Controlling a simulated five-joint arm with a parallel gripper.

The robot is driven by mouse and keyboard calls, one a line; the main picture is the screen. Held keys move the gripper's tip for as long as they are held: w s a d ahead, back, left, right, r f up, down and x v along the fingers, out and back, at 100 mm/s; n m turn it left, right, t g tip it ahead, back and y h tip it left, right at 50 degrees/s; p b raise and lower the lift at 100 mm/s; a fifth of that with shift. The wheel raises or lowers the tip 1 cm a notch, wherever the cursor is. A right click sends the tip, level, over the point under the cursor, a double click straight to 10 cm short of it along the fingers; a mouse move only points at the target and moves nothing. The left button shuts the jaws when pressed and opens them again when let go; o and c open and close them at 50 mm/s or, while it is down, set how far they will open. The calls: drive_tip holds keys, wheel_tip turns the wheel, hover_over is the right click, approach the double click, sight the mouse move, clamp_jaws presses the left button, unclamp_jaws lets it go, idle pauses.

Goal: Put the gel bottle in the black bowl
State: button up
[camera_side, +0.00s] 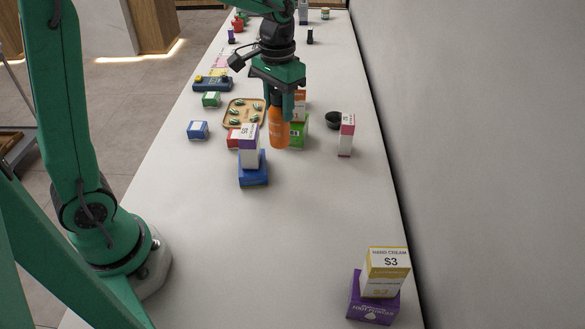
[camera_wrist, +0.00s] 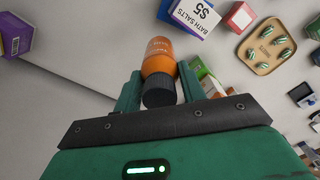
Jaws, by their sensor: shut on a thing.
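The gel bottle, an orange bottle (camera_side: 279,128) with a black cap, hangs upright under my gripper (camera_side: 281,97) in the side view. In the wrist view the bottle (camera_wrist: 160,58) sits between the two fingers of my gripper (camera_wrist: 160,90), which are shut on it around the cap end. I cannot tell how far its base is above the counter. The black bowl (camera_side: 333,119) stands on the counter to the right of the bottle, partly behind a pink-and-white box. The bowl does not show in the wrist view.
A green box (camera_side: 298,133) is close to the bottle. A purple-and-white box (camera_side: 249,147) sits on a blue box (camera_side: 253,170) to the left. A tan tray (camera_side: 228,121) lies further left. The near counter is mostly clear.

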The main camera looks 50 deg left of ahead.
drive_tip(key=s+d+n, duration=0.1)
drive_tip(key=s+d, duration=0.2)
drive_tip(key=d, duration=0.6)
drive_tip(key=s+d+n, duration=0.1)
drive_tip(key=s+d, duration=0.3)
drive_tip(key=d, duration=0.5)
drive_tip(key=s+d+f+n, duration=0.1)
drive_tip(key=s+d+n, duration=0.1)
drive_tip(key=s+d, duration=1)
drive_tip(key=shift+s+d+f+n, duration=0.3)
drive_tip(key=shift+s+n, duration=0.1)
drive_tip(key=shift+s, duration=0.65)
wheel_tip(320, 180, down, 10)
drive_tip(key=shift+r, duration=0.2)
drive_tip(key=shift+f, duration=0.2)
drive_tip(key=o, duration=1)
drive_tip(key=shift+o, duration=0.2)
drive_tip(key=shift+r, duration=0.15)
